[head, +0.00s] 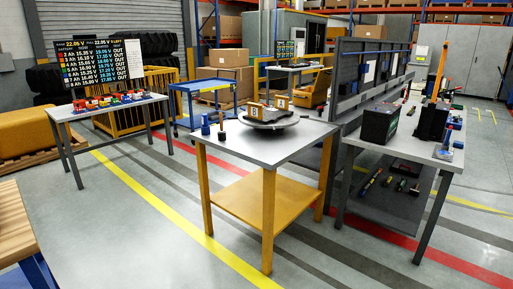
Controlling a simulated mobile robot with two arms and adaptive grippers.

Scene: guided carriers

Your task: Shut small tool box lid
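I cannot clearly make out a small tool box or its lid in the head view. A dark box-shaped object (380,123) stands on the grey workbench (411,147) at the right, and I cannot tell whether it has a lid. A taller black object (432,121) stands to the right of it on the same bench. Neither of my grippers is in view.
A grey-topped table with orange legs (235,139) stands in the middle, carrying a round turntable (268,121). A table with coloured items (70,112) is at left. A wooden-topped bench (12,222) cuts the left edge. The foreground floor (130,220) is clear.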

